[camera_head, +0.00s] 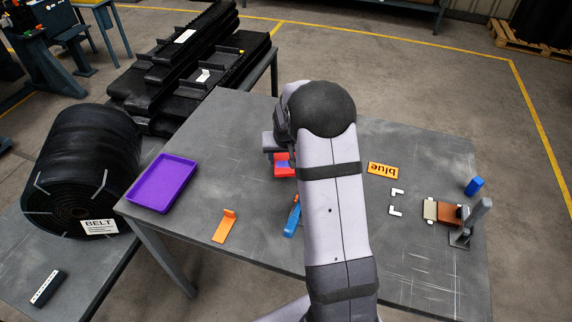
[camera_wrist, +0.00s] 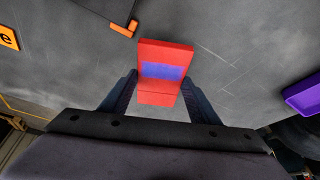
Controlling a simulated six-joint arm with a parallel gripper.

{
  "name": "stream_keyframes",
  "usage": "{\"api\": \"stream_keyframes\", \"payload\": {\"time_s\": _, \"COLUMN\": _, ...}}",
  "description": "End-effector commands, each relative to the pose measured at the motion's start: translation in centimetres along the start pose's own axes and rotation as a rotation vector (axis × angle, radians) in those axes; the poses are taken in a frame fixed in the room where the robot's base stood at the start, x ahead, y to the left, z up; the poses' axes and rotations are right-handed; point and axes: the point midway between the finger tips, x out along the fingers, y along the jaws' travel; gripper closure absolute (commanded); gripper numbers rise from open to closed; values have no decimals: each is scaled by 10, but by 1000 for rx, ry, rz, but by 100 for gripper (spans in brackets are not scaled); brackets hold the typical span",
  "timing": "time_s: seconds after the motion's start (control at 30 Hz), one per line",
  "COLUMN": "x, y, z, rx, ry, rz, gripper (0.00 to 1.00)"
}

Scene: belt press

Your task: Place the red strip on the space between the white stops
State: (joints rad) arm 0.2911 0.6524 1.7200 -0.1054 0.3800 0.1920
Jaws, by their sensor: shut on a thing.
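The red strip (camera_head: 284,170) is a red piece with a blue-purple patch, in the middle of the table, partly hidden by my arm in the head view. In the wrist view the red strip (camera_wrist: 165,52) stands out between the fingers of my gripper (camera_wrist: 158,92), which is shut on its near end. I cannot tell how high it is above the table. Two small white L-shaped stops (camera_head: 396,191) (camera_head: 395,211) lie to the right of my arm, one behind the other, with bare grey table between them. The stops do not show in the wrist view.
An orange "blue" plate (camera_head: 382,169) lies behind the stops. A blue-orange tool (camera_head: 292,218), an orange bracket (camera_head: 225,226) and a purple tray (camera_head: 163,183) lie left of my arm.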

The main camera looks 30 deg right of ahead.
Motion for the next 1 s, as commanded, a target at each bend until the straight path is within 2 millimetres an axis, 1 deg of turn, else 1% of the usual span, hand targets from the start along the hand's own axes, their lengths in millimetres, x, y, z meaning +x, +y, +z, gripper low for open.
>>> {"api": "stream_keyframes", "payload": {"time_s": 0.17, "x": 8, "y": 0, "z": 4, "rx": -1, "ry": -2, "rz": 0, "gripper": 74}}
{"api": "stream_keyframes", "payload": {"time_s": 0.3, "x": 24, "y": 0, "z": 10, "rx": -2, "ry": -3, "rz": 0, "gripper": 74}}
{"api": "stream_keyframes", "payload": {"time_s": 0.43, "x": 35, "y": 0, "z": 15, "rx": -1, "ry": -1, "rz": 0, "gripper": 74}}
{"api": "stream_keyframes", "payload": {"time_s": 0.9, "x": 42, "y": 0, "z": 17, "rx": -1, "ry": 1, "rz": 0, "gripper": 74}}
{"api": "stream_keyframes", "payload": {"time_s": 0.93, "x": 41, "y": 0, "z": 17, "rx": -1, "ry": 1, "rz": 0, "gripper": 37}}
{"api": "stream_keyframes", "payload": {"time_s": 0.97, "x": 41, "y": 0, "z": 17, "rx": -1, "ry": 0, "rz": 0, "gripper": 30}}
{"api": "stream_keyframes", "payload": {"time_s": 1.0, "x": 41, "y": 0, "z": 17, "rx": -1, "ry": 0, "rz": 0, "gripper": 26}}
